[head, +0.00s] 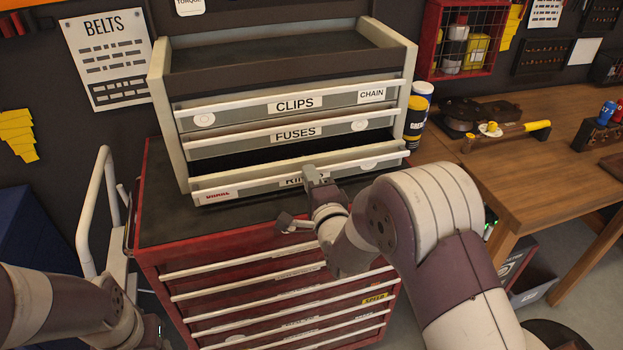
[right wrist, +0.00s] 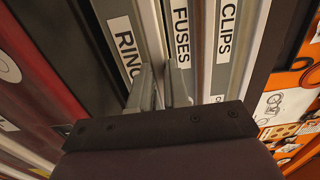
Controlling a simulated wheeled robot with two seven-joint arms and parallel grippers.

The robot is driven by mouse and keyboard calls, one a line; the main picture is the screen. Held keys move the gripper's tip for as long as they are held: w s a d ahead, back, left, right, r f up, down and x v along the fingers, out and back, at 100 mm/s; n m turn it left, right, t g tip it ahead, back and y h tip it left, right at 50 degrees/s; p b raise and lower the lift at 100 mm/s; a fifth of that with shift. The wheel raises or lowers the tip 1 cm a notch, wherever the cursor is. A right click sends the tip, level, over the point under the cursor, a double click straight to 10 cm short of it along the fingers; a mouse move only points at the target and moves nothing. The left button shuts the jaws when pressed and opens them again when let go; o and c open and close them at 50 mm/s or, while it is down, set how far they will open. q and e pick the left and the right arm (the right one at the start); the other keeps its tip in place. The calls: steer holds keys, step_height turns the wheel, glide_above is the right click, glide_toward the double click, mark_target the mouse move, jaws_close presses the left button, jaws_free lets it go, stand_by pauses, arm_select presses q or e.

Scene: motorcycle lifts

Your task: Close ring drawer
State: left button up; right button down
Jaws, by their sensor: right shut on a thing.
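The ring drawer (head: 233,188) is the lowest drawer of the small grey chest and stands pulled out a little, with a dark gap above its front. Its label is partly hidden by my right gripper (head: 312,178). The right gripper is shut on the drawer's white handle edge near the label. In the right wrist view the fingers (right wrist: 162,88) are at the ring drawer's front (right wrist: 128,45), beside its label. My left arm shows at the lower left; its gripper is not clearly visible.
The fuses drawer (head: 240,139) and clips drawer (head: 240,111) above look shut. The chest stands on a red tool cabinet (head: 150,205). A wooden bench (head: 520,170) with tools and cans (head: 415,118) is at right. A white cart handle (head: 93,205) stands at left.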

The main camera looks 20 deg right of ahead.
mark_target(303, 159)
steer(key=w+b, duration=0.3)
steer(key=w, duration=0.3)
steer(key=shift+w+f, duration=0.1)
steer(key=shift+f, duration=0.1)
steer(key=shift+w+a, duration=0.1)
steer(key=shift+w, duration=0.25)
steer(key=shift+r, duration=0.3)
steer(key=c, duration=1.1)
jaws_free()
steer(key=shift+w+f, duration=0.15)
steer(key=s+b, duration=0.2)
steer(key=s, duration=1)
steer(key=shift+s+d, duration=0.25)
steer(key=shift+s, duration=0.15)
